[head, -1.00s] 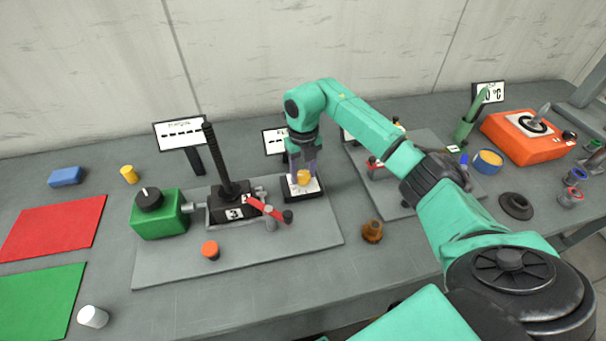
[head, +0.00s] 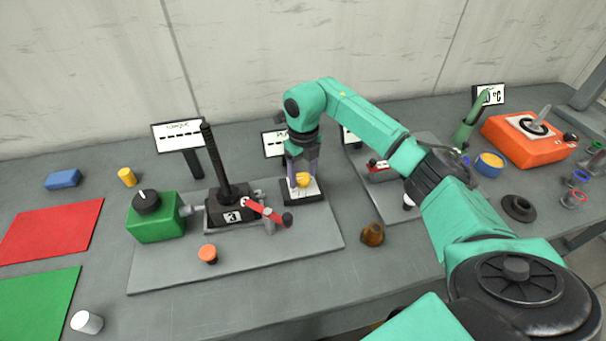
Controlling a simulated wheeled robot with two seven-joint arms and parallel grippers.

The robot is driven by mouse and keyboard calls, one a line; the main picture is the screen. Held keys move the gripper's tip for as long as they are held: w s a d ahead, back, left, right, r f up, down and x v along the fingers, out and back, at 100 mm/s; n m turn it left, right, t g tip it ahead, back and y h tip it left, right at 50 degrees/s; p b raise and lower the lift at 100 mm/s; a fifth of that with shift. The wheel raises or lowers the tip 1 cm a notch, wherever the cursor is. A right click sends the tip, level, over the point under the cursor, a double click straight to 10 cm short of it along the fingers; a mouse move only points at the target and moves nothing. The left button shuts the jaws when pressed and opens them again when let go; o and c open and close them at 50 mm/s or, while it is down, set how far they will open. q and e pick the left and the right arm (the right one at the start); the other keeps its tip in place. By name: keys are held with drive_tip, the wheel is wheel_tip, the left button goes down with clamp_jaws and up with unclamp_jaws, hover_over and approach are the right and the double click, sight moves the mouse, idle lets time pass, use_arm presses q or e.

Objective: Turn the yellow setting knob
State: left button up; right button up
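The yellow setting knob (head: 303,181) sits on a small black base with a white dial plate (head: 310,190), near the back right of the grey board. My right gripper (head: 302,180) points down over it, its purple-grey fingers on either side of the knob and seemingly closed on it. The fingers and wrist hide part of the knob and dial. A display sign (head: 274,144) behind the dial is partly covered by my arm. My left gripper is not in view.
Left of the knob stand a screw jack (head: 228,205) with a red-handled lever (head: 266,212) and a green box (head: 155,217) with a black dial. An orange button (head: 208,254) is in front. A brown cone-like piece (head: 372,235) stands right of the board (head: 290,252).

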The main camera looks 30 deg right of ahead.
drive_tip(key=shift+s, duration=0.1)
wheel_tip(320, 180, up, 8)
drive_tip(key=shift+f+b, duration=0.1)
drive_tip(key=shift+b, duration=0.95)
wheel_tip(320, 180, up, 7)
drive_tip(key=p, duration=0.1)
hover_over(303, 178)
drive_tip(key=shift+s+f, duration=0.1)
drive_tip(key=shift+f, duration=0.05)
